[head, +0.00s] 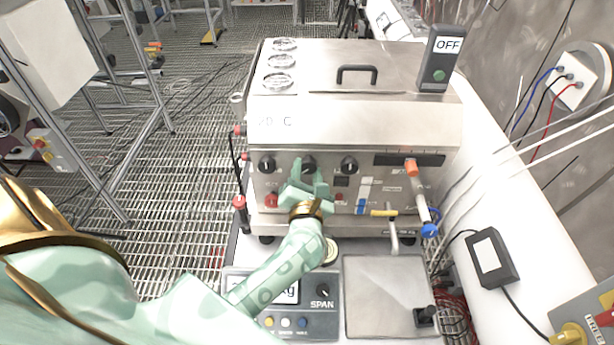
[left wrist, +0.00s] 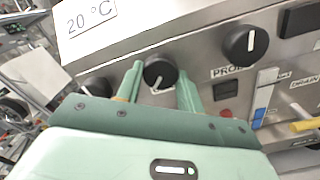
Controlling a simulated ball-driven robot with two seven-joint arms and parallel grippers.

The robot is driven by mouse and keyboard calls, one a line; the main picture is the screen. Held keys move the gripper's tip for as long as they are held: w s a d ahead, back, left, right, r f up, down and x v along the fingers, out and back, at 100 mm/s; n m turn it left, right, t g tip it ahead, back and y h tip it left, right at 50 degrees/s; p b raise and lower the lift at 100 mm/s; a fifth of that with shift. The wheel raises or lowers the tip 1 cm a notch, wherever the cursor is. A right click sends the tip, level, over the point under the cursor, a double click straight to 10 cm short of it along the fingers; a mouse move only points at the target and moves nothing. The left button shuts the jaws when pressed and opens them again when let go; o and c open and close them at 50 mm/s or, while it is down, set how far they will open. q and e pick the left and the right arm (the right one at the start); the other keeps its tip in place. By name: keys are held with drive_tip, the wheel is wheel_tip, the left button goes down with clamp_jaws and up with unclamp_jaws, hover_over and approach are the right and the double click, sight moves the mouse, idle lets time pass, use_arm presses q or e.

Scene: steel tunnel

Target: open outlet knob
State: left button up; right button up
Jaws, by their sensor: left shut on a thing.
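The steel bath unit (head: 390,130) has three black knobs in a row on its front panel. My left gripper (head: 309,177) is at the middle knob (head: 308,163). In the left wrist view its two green fingers stand on either side of the middle knob (left wrist: 160,72), shut on it; the knob's white mark points down and slightly left. The left knob (head: 267,164) and the right knob (head: 349,165) are free. A label starting "PRO" sits under the right knob; I cannot read which knob is the outlet one. My right gripper is not in view.
A yellow-handled drain tap (head: 384,212) and an orange-and-blue fitting (head: 418,195) stick out right of the knobs. A scale with a steel plate (head: 385,290) stands in front. A black OFF box (head: 440,60) stands on the lid.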

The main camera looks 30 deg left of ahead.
use_arm(q)
drive_tip(key=shift+d+f+n+b, duration=0.1)
drive_tip(key=shift+f+n+b, duration=0.1)
drive_tip(key=shift+n+b, duration=0.7)
drive_tip(key=shift+d+f+n+b, duration=0.15)
drive_tip(key=shift+n+b, duration=0.3)
drive_tip(key=shift+n, duration=0.85)
drive_tip(key=shift+a, duration=0.1)
drive_tip(key=o, duration=0.7)
drive_tip(key=shift+o, duration=1.4)
drive_tip(key=shift+r, duration=0.2)
drive_tip(key=b+v, duration=0.1)
drive_tip(key=v, duration=1.5)
drive_tip(key=shift+s, duration=0.3)
